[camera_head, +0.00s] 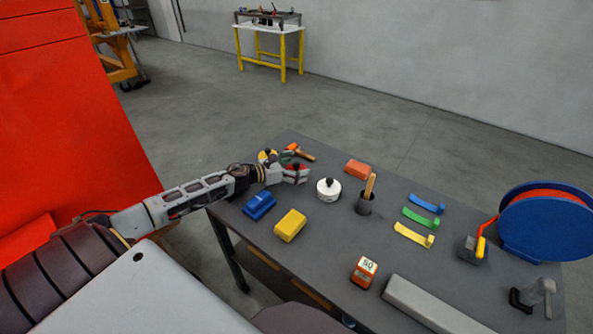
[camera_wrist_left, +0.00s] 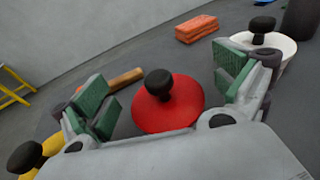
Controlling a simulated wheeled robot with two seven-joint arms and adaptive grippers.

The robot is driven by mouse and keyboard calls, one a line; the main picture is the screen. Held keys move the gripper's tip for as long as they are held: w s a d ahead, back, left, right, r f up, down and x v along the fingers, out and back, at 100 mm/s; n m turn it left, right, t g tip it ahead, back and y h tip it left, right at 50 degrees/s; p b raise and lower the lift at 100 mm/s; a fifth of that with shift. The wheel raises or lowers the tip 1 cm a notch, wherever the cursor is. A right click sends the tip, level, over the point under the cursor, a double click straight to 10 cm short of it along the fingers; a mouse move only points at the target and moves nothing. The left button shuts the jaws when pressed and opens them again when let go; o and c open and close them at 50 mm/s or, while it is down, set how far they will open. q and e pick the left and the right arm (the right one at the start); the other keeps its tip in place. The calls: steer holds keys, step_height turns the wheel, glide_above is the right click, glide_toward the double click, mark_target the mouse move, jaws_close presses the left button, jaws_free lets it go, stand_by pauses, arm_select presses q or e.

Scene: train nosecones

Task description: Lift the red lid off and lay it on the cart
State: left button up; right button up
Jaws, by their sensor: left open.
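The red lid (camera_wrist_left: 182,108) is a round disc with a black knob (camera_wrist_left: 158,83) in the left wrist view. It lies between the two spread green-padded fingers of my left gripper (camera_wrist_left: 165,84). The gripper is open, and the fingers appear apart from the knob. In the head view my left gripper (camera_head: 289,170) is over the far left part of the grey cart top (camera_head: 320,240) and partly hides the red lid (camera_head: 296,167). What is under the lid is hidden. My right gripper is not in view.
A white lidded pot (camera_head: 328,192) stands just right of my left gripper, and a yellow lid (camera_head: 265,156) behind it. A wooden-handled tool (camera_head: 301,153), orange block (camera_head: 358,169), blue block (camera_head: 259,206) and yellow block (camera_head: 290,226) lie around. Bare cart top shows right of the yellow block.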

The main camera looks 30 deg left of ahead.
mark_target(297, 163)
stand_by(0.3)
arm_select(q)
steer(key=c, duration=1.1)
steer(key=shift+r, duration=0.15)
steer(key=shift+r, duration=4.9)
